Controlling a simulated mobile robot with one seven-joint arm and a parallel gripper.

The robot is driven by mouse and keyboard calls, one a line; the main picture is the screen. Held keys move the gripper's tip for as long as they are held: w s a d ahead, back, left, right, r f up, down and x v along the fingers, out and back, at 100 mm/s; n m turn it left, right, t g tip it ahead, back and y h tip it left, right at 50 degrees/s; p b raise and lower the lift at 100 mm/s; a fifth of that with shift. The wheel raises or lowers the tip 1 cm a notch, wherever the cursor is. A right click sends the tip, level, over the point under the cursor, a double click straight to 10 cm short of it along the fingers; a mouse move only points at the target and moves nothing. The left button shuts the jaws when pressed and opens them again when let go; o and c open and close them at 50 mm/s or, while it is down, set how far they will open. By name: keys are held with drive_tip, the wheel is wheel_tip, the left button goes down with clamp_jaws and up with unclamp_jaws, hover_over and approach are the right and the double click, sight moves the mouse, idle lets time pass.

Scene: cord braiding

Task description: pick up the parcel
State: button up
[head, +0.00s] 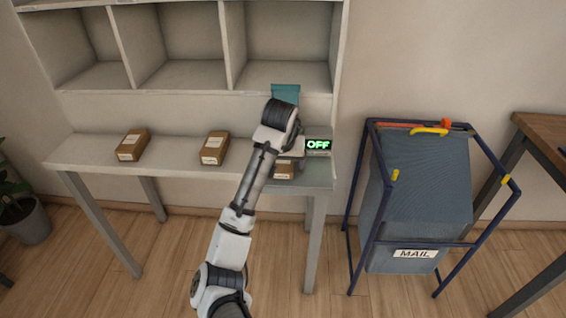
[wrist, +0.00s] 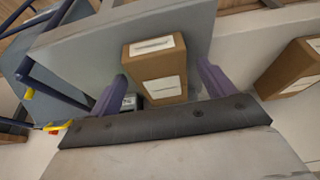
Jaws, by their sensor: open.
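A brown cardboard parcel (head: 285,172) with white labels sits at the right end of the table, partly hidden by my arm in the head view. In the wrist view this parcel (wrist: 156,72) lies between the two purple fingers of my gripper (wrist: 162,74). The fingers are apart, with a gap visible on the right side; I cannot tell whether the left finger touches it. Two more brown parcels stand on the table to the left, one in the middle (head: 214,148) and one further left (head: 132,145).
A small display reading OFF (head: 318,146) stands beside the right-end parcel. White cubby shelves (head: 190,75) rise behind the table (head: 90,150). A blue-framed bin marked MAIL (head: 415,200) stands to the right. A teal object (head: 286,93) is behind my arm.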

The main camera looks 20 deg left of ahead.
drive_tip(key=shift+w+f, duration=0.1)
drive_tip(key=shift+f, duration=0.1)
drive_tip(key=c, duration=1.1)
drive_tip(key=shift+c, duration=0.2)
